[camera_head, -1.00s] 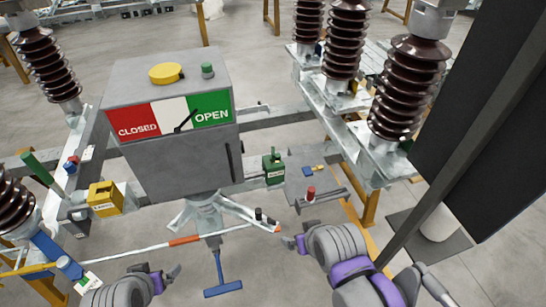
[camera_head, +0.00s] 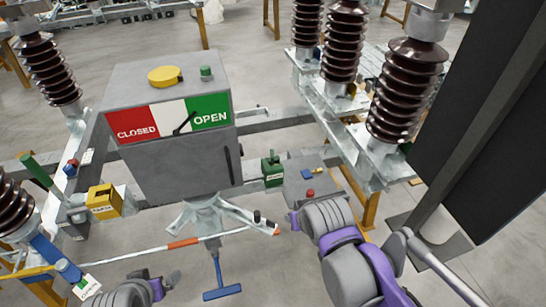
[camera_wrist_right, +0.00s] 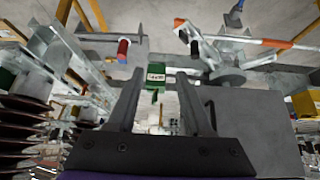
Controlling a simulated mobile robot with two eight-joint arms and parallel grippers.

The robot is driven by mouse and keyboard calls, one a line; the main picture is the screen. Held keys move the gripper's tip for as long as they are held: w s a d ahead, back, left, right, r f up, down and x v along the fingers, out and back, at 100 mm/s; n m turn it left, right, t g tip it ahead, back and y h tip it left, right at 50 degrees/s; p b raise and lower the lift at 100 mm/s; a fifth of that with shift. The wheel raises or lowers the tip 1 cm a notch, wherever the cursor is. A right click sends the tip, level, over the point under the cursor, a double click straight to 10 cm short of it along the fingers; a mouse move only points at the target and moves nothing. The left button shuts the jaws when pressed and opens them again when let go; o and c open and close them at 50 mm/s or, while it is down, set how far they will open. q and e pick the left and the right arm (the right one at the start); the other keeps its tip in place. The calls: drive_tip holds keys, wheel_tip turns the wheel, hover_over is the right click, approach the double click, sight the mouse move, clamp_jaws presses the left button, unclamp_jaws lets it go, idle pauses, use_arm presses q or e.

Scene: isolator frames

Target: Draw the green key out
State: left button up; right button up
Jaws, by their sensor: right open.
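A green lock block (camera_head: 273,172) with a pale label sits on the rail right of the grey mechanism box. The green key (camera_head: 272,154) stands up from its top. In the right wrist view the block (camera_wrist_right: 158,72) appears just ahead, between the fingers, with the green key (camera_wrist_right: 154,97) on its near side. My right gripper (camera_wrist_right: 160,78) is open and empty, apart from the key. In the head view its tip (camera_head: 294,221) is below and right of the block. My left gripper (camera_head: 166,284) is low at left, away from the block; its jaw opening is unclear.
The grey box (camera_head: 185,155) has a CLOSED/OPEN dial. A grey plate (camera_head: 300,187) beside the block carries a red knob (camera_head: 310,193) and a small blue part (camera_head: 307,174), close to my right arm. A yellow block (camera_head: 104,201) is at left. Brown insulators (camera_head: 402,95) stand at right.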

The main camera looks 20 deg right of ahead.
drive_tip(key=w+r+m+h+b, duration=0.1)
drive_tip(key=w, duration=1.1)
drive_tip(key=m+t, duration=0.1)
approach(273, 156)
drive_tip(key=f, duration=0.2)
drive_tip(key=shift+h, duration=0.3)
drive_tip(key=b+x, duration=0.1)
drive_tip(key=x, duration=0.2)
drive_tip(key=b+x, duration=0.1)
drive_tip(key=x, duration=0.2)
drive_tip(key=b+x, duration=0.1)
drive_tip(key=x, duration=0.3)
drive_tip(key=shift+w+a+r+b, duration=0.25)
drive_tip(key=shift+w+b, duration=0.05)
drive_tip(key=shift+w, duration=0.1)
drive_tip(key=shift+w+d+f, duration=0.1)
drive_tip(key=shift+w+f, duration=0.2)
drive_tip(key=shift+w, duration=0.1)
use_arm(q)
drive_tip(key=s+f, duration=0.4)
drive_tip(key=f, duration=0.3)
drive_tip(key=shift+f+g, duration=0.2)
drive_tip(key=shift+g, duration=0.2)
use_arm(e)
clamp_jaws()
use_arm(q)
drive_tip(key=shift+w, duration=0.1)
use_arm(e)
drive_tip(key=shift+r, duration=0.15)
